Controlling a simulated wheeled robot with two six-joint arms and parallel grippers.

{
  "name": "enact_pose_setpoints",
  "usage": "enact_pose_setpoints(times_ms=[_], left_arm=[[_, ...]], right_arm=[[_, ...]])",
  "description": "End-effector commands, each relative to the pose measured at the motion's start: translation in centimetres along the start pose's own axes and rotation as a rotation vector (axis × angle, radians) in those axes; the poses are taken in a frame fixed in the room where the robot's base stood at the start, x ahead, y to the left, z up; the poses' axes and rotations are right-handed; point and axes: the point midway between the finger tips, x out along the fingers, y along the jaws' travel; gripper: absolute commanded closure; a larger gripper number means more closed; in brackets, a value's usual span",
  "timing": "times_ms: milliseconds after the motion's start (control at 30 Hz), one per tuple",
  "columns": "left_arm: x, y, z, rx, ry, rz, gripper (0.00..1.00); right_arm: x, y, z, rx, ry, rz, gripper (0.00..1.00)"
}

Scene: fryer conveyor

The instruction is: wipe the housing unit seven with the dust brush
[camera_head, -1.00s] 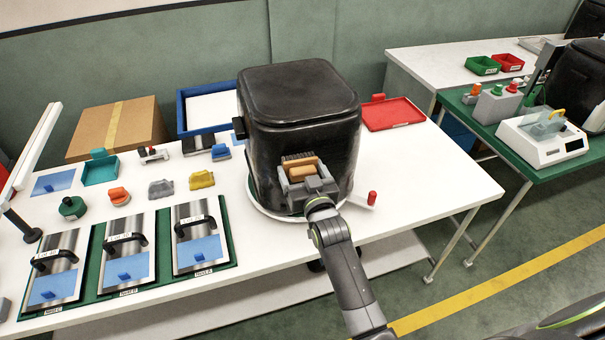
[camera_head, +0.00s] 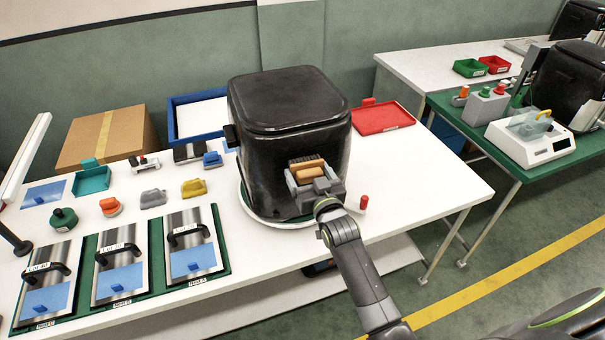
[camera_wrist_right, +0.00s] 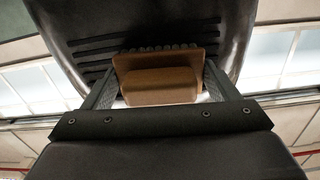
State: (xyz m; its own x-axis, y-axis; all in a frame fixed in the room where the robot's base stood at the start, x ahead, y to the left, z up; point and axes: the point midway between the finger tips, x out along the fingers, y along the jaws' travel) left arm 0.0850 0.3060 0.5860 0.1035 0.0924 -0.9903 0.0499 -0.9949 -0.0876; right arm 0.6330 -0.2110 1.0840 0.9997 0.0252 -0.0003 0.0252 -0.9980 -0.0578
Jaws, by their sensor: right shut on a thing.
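The black fryer housing (camera_head: 285,115) stands on a white and green round base on the white table. My right gripper (camera_head: 308,172) is in front of the housing's near face, shut on the dust brush (camera_head: 310,168), which has a tan wooden back and dark bristles. In the right wrist view the brush (camera_wrist_right: 160,80) sits between the two fingers, its bristles at the housing's slotted face (camera_wrist_right: 150,35). The bristles appear to touch the housing. No number shows on the housing. My left gripper is not in view.
Three metal plates with black handles (camera_head: 120,262) lie on green mats at front left. A red tray (camera_head: 382,118) lies right of the housing, and a red-tipped lever (camera_head: 364,202) sticks out at the base. A cardboard box (camera_head: 105,138) and blue tray (camera_head: 170,120) stand behind.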

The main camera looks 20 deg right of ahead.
Motion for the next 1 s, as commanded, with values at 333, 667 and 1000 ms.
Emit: enact_pose_setpoints(times_ms=[333, 667, 1000], left_arm=[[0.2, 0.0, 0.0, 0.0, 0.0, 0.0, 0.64], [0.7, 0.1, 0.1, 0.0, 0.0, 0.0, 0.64], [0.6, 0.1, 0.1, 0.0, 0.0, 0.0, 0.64]], right_arm=[[0.4, -1.5, 0.1, 0.003, 0.002, -0.001, 0.37], [0.6, -3.9, 0.2, 0.001, 0.002, -0.001, 0.37], [0.6, -4.0, 0.1, 0.0, 0.002, -0.001, 0.37]])
